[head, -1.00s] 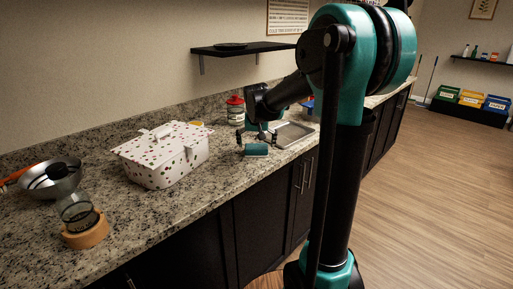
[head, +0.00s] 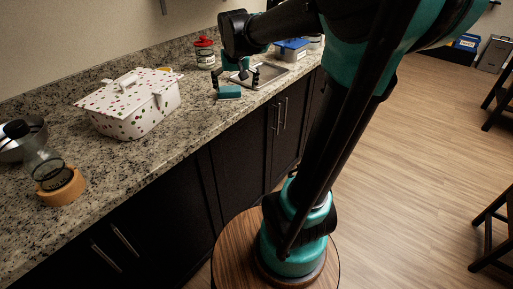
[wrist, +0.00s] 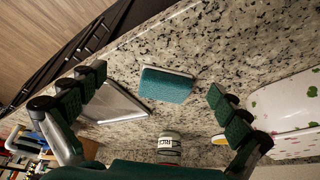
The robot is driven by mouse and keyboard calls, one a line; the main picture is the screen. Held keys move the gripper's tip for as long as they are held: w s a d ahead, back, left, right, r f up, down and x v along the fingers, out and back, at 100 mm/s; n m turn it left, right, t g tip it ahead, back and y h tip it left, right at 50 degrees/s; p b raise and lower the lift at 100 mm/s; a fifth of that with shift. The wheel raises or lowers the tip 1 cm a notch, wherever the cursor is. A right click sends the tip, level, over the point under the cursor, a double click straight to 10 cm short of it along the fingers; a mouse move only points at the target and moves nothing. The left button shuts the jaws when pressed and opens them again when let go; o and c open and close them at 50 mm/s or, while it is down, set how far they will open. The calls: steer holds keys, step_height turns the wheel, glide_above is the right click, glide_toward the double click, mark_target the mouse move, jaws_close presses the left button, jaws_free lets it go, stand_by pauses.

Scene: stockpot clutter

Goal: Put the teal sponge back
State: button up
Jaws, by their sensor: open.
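The teal sponge (head: 229,92) lies on the speckled counter near its front edge, beside a shallow metal basin or tray (head: 268,76). In the wrist view the sponge (wrist: 166,87) shows a teal face with a pale strip along one long side. My gripper (head: 236,82) is open and empty above the sponge. In the wrist view its two fingers (wrist: 153,86) stand wide apart, one on either side of the sponge, with gaps on both sides. The metal basin also shows in the wrist view (wrist: 117,104), close to one finger.
A white patterned lidded basket (head: 128,108) stands left of the sponge. A red-lidded jar (head: 205,56) stands behind my gripper, and a blue container (head: 292,48) beyond the basin. A glass on a wooden ring (head: 62,186) is at far left. Counter between basket and sponge is clear.

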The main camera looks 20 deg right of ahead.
steer(key=s+d+f+n, duration=0.1)
steer(key=s+d+f, duration=0.2)
steer(key=s+f, duration=1.5)
steer(key=s, duration=0.3)
steer(key=shift+y, duration=0.3)
steer(key=shift+f, duration=0.1)
